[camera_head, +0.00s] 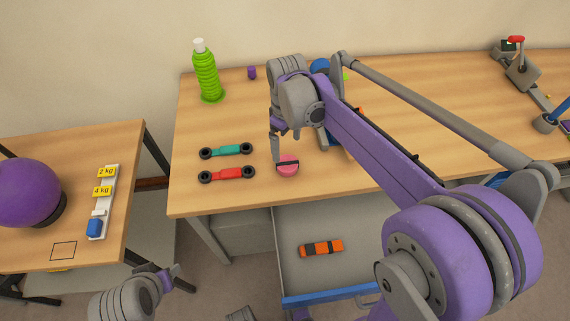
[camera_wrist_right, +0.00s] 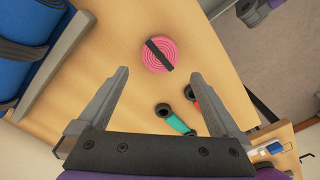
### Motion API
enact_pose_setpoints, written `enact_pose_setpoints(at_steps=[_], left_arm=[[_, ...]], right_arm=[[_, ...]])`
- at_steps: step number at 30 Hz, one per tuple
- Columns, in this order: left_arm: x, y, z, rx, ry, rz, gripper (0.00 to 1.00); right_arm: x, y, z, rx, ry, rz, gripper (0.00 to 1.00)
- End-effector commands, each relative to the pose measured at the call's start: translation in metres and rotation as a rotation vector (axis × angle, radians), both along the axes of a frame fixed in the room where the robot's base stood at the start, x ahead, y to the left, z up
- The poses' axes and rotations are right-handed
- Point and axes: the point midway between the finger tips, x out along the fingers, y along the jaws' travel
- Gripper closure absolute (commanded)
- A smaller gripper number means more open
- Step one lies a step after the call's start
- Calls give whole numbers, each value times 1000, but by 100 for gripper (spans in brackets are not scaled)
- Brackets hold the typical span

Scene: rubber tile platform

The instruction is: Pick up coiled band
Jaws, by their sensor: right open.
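The coiled band is a flat pink roll with a black strap. In the head view the coiled band (camera_head: 288,170) lies near the table's front edge, partly behind my right gripper (camera_head: 277,148). In the right wrist view the coiled band (camera_wrist_right: 156,64) lies ahead of the spread fingertips of my right gripper (camera_wrist_right: 160,77), roughly centred between them. The right gripper is open and empty, and the band appears apart from the fingers. My left gripper (camera_head: 163,279) is low at the bottom left, away from the table; its jaws are unclear.
Teal (camera_head: 226,151) and red (camera_head: 227,174) handled bands lie left of the coiled band. A green bottle (camera_head: 207,75) stands at the back left. A blue roll (camera_wrist_right: 45,60) lies close by the right gripper. An orange block (camera_head: 321,247) sits in the open drawer below.

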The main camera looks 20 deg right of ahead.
Motion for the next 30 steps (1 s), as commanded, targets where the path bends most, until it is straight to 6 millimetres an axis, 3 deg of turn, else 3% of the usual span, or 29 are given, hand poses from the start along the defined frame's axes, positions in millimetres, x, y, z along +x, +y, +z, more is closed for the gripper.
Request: enact_pose_setpoints(at_steps=[3, 11, 19, 28, 30], left_arm=[[-1, 0, -3, 0, 1, 0, 50], [-1, 0, -5, 0, 2, 0, 50], [-1, 0, -8, 0, 3, 0, 50], [-1, 0, -8, 0, 3, 0, 50], [-1, 0, -8, 0, 3, 0, 50]], right_arm=[[0, 0, -21, 0, 0, 0, 0], [-1, 0, -42, 0, -1, -1, 0], [-3, -1, -81, 0, -1, -1, 0], [-3, -1, -86, 0, -1, -1, 0], [-3, -1, -86, 0, -1, -1, 11]])
